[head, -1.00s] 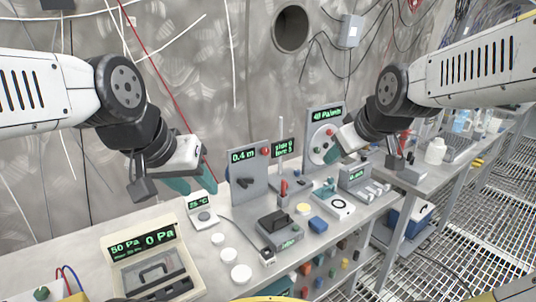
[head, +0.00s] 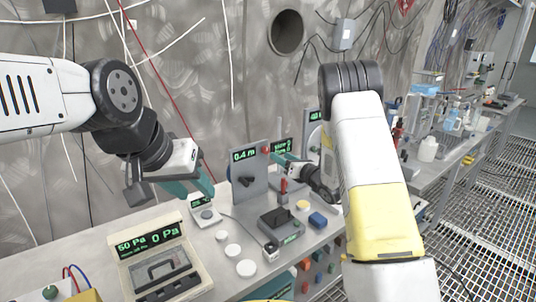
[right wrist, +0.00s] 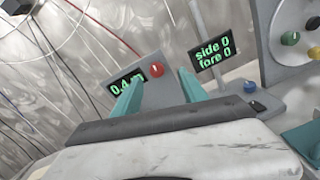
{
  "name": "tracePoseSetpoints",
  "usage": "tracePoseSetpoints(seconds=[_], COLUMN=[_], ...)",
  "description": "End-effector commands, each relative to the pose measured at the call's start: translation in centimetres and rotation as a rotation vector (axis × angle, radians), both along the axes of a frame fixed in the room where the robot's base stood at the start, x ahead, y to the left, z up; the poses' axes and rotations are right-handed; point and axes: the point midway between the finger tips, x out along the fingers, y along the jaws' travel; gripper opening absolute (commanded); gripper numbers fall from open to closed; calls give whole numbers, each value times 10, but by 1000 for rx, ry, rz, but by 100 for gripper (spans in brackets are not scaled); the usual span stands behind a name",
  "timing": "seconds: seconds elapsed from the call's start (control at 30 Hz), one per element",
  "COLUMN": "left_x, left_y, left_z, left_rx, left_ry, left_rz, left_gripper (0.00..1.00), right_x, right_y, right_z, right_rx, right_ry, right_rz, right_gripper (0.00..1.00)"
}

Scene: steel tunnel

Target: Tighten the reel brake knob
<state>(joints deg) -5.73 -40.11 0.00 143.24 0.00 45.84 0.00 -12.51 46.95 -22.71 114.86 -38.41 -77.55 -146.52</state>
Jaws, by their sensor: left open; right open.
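The grey panel (head: 252,172) with a green 0.4 m display stands upright on the bench in the head view. A round red knob (head: 266,150) sits at its upper right, and a black handle (head: 243,181) lower down. The frames do not label either as the reel brake. In the right wrist view the red knob (right wrist: 157,70) shows between and beyond the teal fingers of my open right gripper (right wrist: 160,88), with no visible contact. In the head view my right gripper (head: 284,158) is just right of the panel. My left gripper (head: 191,187) is open and empty left of the panel.
The side/fore display (right wrist: 212,52) stands right of the panel, and a grey plate with coloured knobs (right wrist: 279,45) beyond it. A black-topped box (head: 280,222), a red-handled item (head: 284,189) and white discs (head: 240,258) sit on the bench. My right arm hides the bench's right part.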

Motion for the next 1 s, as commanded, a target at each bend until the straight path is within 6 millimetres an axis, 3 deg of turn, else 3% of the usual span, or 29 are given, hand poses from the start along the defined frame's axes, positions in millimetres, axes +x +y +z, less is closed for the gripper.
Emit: tracePoseSetpoints(seconds=[0.17, 0.63, 1.0], left_x=[0, 0, 0], left_y=[0, 0, 0], left_z=[0, 0, 0], left_rx=[0, 0, 0], left_ry=[0, 0, 0], left_rz=[0, 0, 0], left_gripper=[41, 41, 41], right_x=[2, 55, 60], right_y=[10, 49, 52], right_z=[-8, -7, -7], right_rx=[-43, -40, -39], right_ry=[-55, -53, -50], right_rz=[36, 34, 32], right_gripper=[50, 50, 50])
